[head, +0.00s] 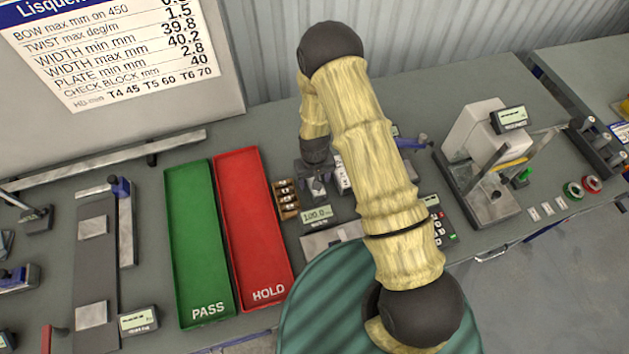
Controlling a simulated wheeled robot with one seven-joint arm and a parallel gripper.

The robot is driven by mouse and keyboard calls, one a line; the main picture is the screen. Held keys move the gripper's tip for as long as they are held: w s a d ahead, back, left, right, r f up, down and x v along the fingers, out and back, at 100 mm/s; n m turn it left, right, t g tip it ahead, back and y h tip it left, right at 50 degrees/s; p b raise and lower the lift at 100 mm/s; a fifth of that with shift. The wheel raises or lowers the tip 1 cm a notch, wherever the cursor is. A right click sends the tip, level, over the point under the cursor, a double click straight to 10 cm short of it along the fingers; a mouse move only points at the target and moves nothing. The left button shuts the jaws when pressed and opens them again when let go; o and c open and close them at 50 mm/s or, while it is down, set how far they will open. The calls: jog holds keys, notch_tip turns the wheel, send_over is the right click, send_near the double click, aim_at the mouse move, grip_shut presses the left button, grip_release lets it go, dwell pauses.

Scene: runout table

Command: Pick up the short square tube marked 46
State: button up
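My arm, in a pale yellowish sleeve, crosses the middle of the head view. My gripper (318,186) points down at the back of the table, just right of the red tray; it is small and dark, and I cannot tell whether its fingers are open or shut. I cannot make out a short square tube marked 46. Small pale marked pieces (342,173) show beside the gripper, partly behind my arm, too small to read. The arm hides part of the table there.
The green PASS tray (198,240) and red HOLD tray (253,225) lie left of the arm. A small rack (286,198) and a display reading 100.0 (317,214) stand near the gripper. A white instrument (474,132) stands right. A flat gauge plate (97,265) lies left.

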jog(key=c, duration=1.1)
jog(key=shift+c, duration=0.2)
jog(key=shift+r, duration=0.1)
notch_tip(320, 180, up, 10)
jog(key=b, duration=0.4)
